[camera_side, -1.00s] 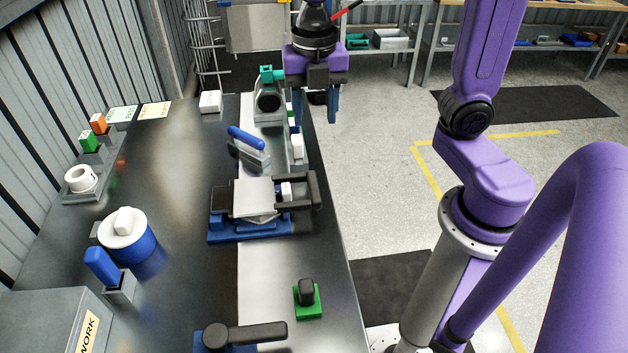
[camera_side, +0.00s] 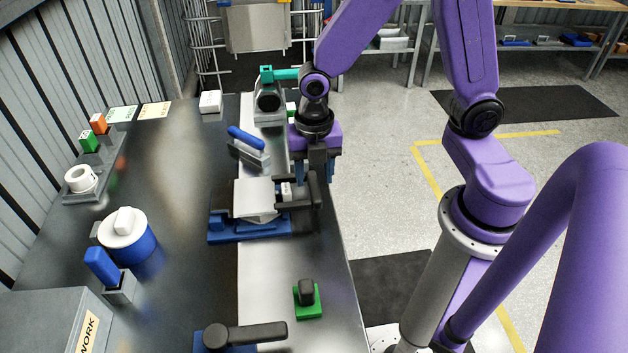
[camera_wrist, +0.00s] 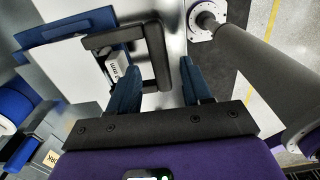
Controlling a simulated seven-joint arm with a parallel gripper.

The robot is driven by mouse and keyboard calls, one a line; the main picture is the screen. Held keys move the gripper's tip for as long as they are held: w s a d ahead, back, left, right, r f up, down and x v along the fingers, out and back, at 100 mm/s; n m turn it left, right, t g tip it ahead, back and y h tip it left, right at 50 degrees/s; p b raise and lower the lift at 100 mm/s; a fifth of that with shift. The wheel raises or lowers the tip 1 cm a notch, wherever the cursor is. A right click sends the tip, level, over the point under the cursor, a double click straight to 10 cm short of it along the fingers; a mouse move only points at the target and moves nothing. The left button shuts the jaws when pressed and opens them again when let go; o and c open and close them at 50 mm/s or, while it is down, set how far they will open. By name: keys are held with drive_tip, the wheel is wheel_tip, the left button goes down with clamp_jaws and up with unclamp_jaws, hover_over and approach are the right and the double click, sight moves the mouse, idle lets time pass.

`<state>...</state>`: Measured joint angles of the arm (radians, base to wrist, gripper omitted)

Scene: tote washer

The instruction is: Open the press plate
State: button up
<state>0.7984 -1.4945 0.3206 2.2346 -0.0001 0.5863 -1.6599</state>
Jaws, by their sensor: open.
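The press plate (camera_side: 254,198) is a flat grey plate lying nearly level on a blue base (camera_side: 222,236) in the side view. A black U-shaped handle (camera_side: 296,205) reaches from it to the right. It also shows in the wrist view as a black handle (camera_wrist: 153,48) around a small white block (camera_wrist: 117,65). My gripper (camera_side: 315,180) is open and points down at the handle's outer end. In the wrist view my gripper (camera_wrist: 158,70) has its blue fingers on either side of the handle's outer bar. Contact cannot be told.
A blue-handled lever (camera_side: 247,140) and a grey fixture with a teal handle (camera_side: 268,95) stand behind the plate. A black knob on a green base (camera_side: 306,297) and a black lever (camera_side: 245,335) are nearer the front. The bench's right edge is close.

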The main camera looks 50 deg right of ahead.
drive_tip(key=shift+f, duration=1.4)
clamp_jaws()
drive_tip(key=shift+r, duration=0.1)
